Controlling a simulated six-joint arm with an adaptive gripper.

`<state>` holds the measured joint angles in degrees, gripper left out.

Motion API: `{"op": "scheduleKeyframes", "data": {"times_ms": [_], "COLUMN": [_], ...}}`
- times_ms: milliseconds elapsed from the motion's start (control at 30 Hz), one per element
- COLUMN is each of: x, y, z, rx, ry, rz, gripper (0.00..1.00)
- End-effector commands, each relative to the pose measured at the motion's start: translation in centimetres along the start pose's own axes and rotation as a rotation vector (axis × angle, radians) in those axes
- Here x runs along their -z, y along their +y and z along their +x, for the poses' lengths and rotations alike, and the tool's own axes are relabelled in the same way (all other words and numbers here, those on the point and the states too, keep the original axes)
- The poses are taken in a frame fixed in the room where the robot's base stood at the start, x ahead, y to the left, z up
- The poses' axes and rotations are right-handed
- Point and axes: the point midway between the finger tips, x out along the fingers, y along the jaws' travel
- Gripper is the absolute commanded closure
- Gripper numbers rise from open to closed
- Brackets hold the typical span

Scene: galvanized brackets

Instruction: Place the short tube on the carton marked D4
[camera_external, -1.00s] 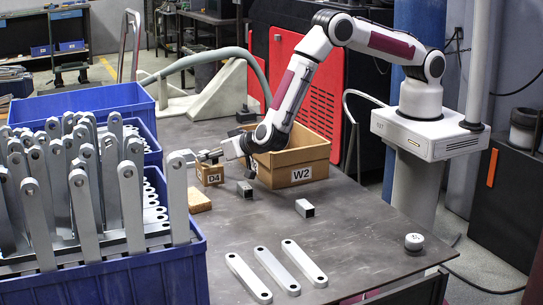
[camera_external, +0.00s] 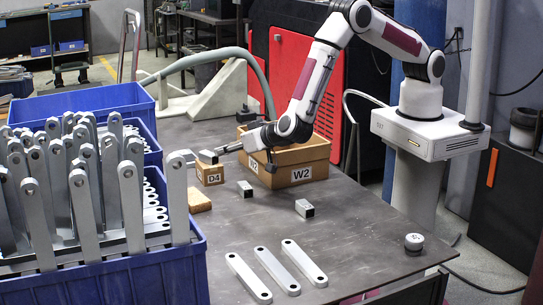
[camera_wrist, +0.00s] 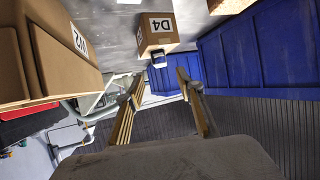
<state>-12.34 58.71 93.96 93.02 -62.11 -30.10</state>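The small brown carton marked D4 (camera_external: 210,174) stands on the dark table, left of the larger W2 carton. A short grey square tube (camera_external: 208,157) lies on its top. In the wrist view the D4 carton (camera_wrist: 156,38) shows near the top, with the tube's end (camera_wrist: 158,61) against its upper face.
The open W2 carton (camera_external: 318,160) is under and behind my wrist. Two more tubes (camera_external: 245,188) (camera_external: 304,208), a tan block (camera_external: 200,201), three flat bars (camera_external: 276,270) and a round grey piece (camera_external: 413,243) are on the table. Blue bins (camera_external: 150,270) with brackets fill the left.

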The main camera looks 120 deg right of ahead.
Motion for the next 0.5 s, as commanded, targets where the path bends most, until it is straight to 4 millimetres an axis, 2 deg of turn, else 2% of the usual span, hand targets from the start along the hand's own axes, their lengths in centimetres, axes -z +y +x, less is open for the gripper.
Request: {"op": "scheduleKeyframes", "data": {"times_ms": [200, 500], "x": [0.0, 0.0], "y": [0.0, 0.0], "z": [-2.4, -3.3], "rx": [0.001, 0.000], "ry": [0.001, 0.001], "rz": [-0.001, 0.000], "gripper": [0.63, 0.63]}}
